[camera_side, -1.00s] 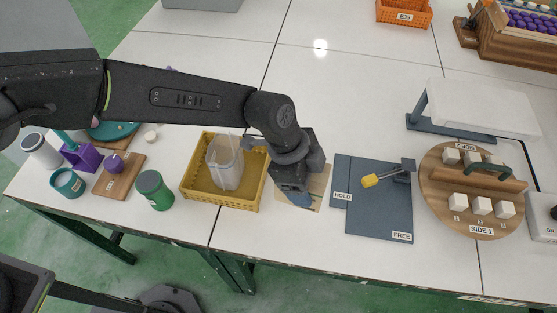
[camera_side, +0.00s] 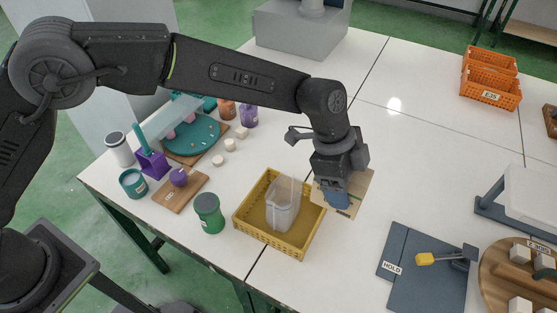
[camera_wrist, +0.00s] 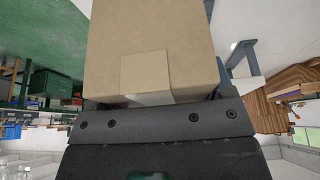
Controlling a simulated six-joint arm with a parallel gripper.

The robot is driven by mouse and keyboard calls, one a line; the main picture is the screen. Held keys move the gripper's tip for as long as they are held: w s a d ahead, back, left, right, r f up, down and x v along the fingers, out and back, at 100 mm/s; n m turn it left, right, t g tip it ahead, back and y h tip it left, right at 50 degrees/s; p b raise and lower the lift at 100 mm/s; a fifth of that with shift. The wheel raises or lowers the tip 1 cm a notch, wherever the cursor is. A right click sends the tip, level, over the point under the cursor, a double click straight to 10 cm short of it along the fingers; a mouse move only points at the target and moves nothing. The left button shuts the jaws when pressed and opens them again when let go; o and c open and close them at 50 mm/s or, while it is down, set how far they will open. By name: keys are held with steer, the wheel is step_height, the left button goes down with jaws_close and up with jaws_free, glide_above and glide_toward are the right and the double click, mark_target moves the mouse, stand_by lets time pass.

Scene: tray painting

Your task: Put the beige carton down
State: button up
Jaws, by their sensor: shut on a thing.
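My gripper (camera_side: 338,196) is shut on the beige carton (camera_side: 359,187), just right of the yellow crate in the side view. Much of the carton is hidden behind the gripper there. In the wrist view the carton (camera_wrist: 150,35) fills the upper middle, with a paler tape strip on its near face, close against the dark gripper body. I cannot tell whether the carton's underside touches the table.
The yellow crate (camera_side: 248,234) holds a clear container (camera_side: 283,206). A green jar (camera_side: 209,213) stands to its left. A dark blue mat (camera_side: 405,285) marked HOLD lies to the right, with a yellow-headed tool (camera_side: 437,258). White table behind the gripper is clear.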

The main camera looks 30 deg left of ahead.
steer(key=w+a+n+t, duration=0.15)
steer(key=w+a, duration=0.35)
steer(key=a, duration=0.6)
steer(key=w+a+n, duration=0.2)
steer(key=w+a, duration=0.2)
steer(key=a, duration=0.7)
steer(key=w+a+n+t, duration=0.15)
steer(key=w+a, duration=0.35)
steer(key=a, duration=0.6)
steer(key=shift+g, duration=0.5)
steer(key=d+f, duration=0.3)
steer(key=f, duration=0.1)
steer(key=w+d+f, duration=0.1)
steer(key=d+f, duration=0.3)
steer(key=w+d+f, duration=0.1)
steer(key=d+f, duration=0.3)
steer(key=shift+d, duration=0.2)
steer(key=shift+f, duration=1.9)
steer(key=shift+f, duration=0.15)
steer(key=o, duration=1.4)
steer(key=shift+f, duration=0.1)
